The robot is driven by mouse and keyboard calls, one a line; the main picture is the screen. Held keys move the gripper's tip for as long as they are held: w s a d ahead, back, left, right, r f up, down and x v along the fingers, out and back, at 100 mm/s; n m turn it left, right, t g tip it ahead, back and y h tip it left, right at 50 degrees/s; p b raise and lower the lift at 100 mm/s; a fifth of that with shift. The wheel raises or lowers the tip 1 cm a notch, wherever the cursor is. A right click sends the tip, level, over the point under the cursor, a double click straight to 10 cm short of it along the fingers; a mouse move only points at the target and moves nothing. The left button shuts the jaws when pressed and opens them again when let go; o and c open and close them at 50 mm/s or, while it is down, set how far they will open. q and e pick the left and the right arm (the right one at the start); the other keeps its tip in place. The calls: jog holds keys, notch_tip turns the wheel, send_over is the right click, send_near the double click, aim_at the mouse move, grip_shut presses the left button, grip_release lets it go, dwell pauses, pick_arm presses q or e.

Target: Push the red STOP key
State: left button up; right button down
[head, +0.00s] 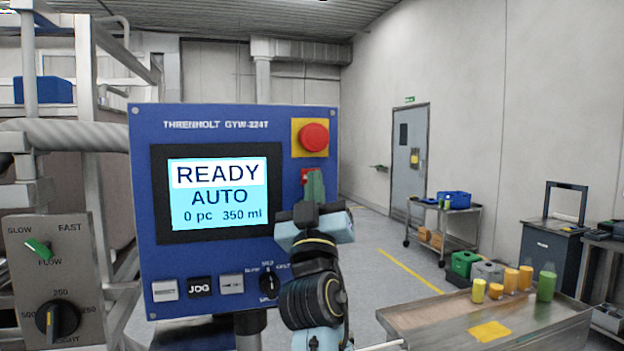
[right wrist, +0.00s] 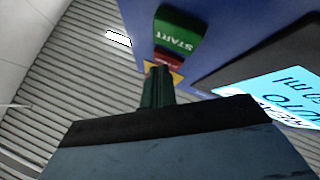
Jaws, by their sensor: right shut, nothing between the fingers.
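The blue control panel (head: 143,215) faces me, with a screen (head: 215,221) reading READY, AUTO, 0 pc, 350 ml. The red STOP key (head: 303,176) sits below the emergency-stop button, mostly hidden by my right gripper (head: 314,173). In the right wrist view part of the red key (right wrist: 168,58) shows beside the fingertips (right wrist: 160,70), between the green START key (right wrist: 179,34) and a yellow plate. My right gripper is shut and empty, with its green fingers right in front of the key. I cannot tell whether they touch it. My left gripper is out of view.
A red mushroom button (head: 314,137) on a yellow plate is just above the STOP key. JOG (head: 199,287), other keys and a black selector knob (head: 269,284) line the panel's bottom. A grey knob box (head: 84,260) stands left. A metal table (head: 540,325) stands right.

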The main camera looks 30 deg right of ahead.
jog(key=shift+s, duration=0.1)
jog(key=shift+s+a, duration=0.2)
jog(key=shift+s, duration=0.5)
jog(key=shift+s+a+p, duration=0.2)
jog(key=shift+s+p, duration=0.1)
jog(key=shift+s, duration=0.5)
jog(key=shift+s+a+p, duration=0.2)
jog(key=shift+s+p, duration=0.15)
jog(key=shift+s, duration=0.5)
jog(key=shift+s+a+p, duration=0.2)
jog(key=shift+s+p, duration=0.1)
jog(key=shift+s, duration=0.5)
